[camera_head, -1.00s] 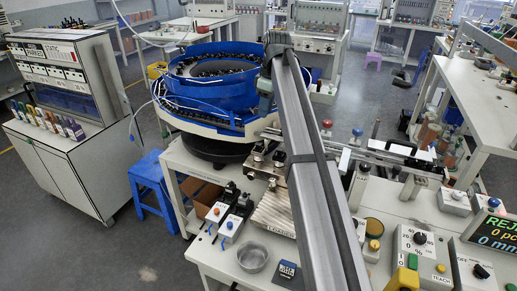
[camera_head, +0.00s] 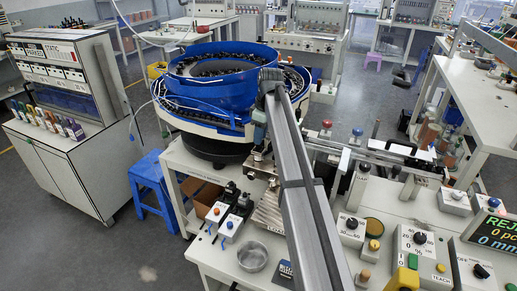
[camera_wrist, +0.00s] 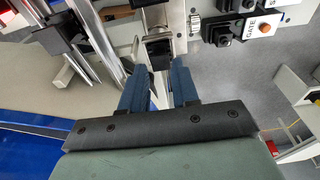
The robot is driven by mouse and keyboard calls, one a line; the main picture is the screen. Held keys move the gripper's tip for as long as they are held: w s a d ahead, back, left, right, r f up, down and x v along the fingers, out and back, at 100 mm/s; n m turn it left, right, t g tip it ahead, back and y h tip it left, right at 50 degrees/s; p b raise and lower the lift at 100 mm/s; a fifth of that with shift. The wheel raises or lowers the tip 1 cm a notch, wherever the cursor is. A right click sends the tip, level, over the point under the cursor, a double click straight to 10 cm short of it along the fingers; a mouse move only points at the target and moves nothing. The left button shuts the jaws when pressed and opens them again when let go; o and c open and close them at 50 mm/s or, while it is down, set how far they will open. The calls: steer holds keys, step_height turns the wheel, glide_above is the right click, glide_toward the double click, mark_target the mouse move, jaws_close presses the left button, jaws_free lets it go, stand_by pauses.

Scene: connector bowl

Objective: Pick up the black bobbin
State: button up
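My gripper (camera_wrist: 160,82) shows two blue fingers apart in the wrist view, with an empty gap between them. A dark, blocky part that may be the black bobbin (camera_wrist: 158,50) sits just beyond the fingertips, in line with the gap, on a metal fixture. I cannot tell its exact shape. In the head view my gripper (camera_head: 258,138) hangs at the front right of the blue bowl feeder (camera_head: 205,98), above the metal fixtures. The fingertips and the part under them are too small and partly hidden there. Many small black pieces lie in the bowl feeder.
A rail (camera_head: 375,155) runs right from the fixtures. Two small switch boxes (camera_head: 230,228) and a round metal bowl (camera_head: 252,257) stand at the bench front. Control boxes (camera_head: 418,243) fill the right side. In the wrist view a GATE box (camera_wrist: 263,28) is at upper right.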

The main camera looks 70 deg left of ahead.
mark_target(259, 147)
steer(key=shift+s+a+f, duration=0.1)
steer(key=shift+f, duration=0.65)
steer(key=shift+s+a+f, duration=0.1)
steer(key=shift+f, duration=0.65)
steer(key=shift+c, duration=0.4)
jaws_close()
steer(key=shift+r, duration=0.15)
